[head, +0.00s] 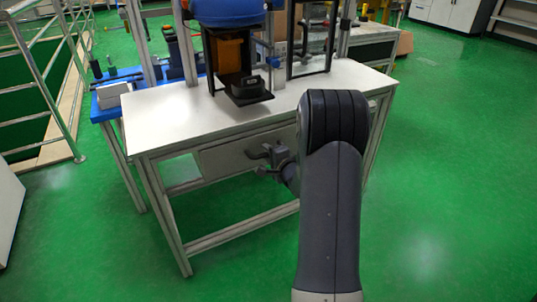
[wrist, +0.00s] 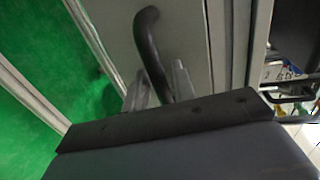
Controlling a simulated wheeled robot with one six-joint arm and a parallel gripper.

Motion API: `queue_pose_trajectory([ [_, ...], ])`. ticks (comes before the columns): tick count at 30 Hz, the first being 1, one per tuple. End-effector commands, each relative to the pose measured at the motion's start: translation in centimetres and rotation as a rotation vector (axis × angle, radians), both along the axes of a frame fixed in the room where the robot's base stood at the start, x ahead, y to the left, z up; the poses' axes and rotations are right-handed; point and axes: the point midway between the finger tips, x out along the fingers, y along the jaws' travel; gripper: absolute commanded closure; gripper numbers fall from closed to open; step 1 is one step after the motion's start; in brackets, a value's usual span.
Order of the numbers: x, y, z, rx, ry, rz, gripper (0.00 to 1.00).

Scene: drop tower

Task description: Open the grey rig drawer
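The grey rig drawer (head: 225,157) sits under the white worktop, its front looking flush with the table frame, so it appears shut. Its dark curved handle (head: 257,152) is on the front, partly hidden by my gripper (head: 270,168). In the wrist view the handle (wrist: 150,45) stands out from the pale drawer front (wrist: 185,35). My gripper (wrist: 160,88) has one finger on each side of the handle's near end, with a small gap seen on the left. The fingers look open around it; firm contact is not visible.
The white worktop (head: 160,115) carries the drop tower rig (head: 230,50) with a black block on its plate. A blue bench (head: 125,75) stands behind left, beside a railing (head: 45,85). Green floor (head: 450,170) is free right and in front. My arm hides the table's right front.

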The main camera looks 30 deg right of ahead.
Motion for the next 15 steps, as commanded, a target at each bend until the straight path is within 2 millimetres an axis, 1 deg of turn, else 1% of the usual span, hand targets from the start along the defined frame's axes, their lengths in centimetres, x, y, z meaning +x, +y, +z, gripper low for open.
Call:
queue_pose_trajectory([
  [1,-0.01,0.0,0.0,0.0,0.0,0.0,0.79],
  [9,-0.02,-0.01,-0.01,0.0,0.0,0.0,1.0],
  [15,-0.03,-0.01,-0.01,0.0,0.0,0.0,1.0],
])
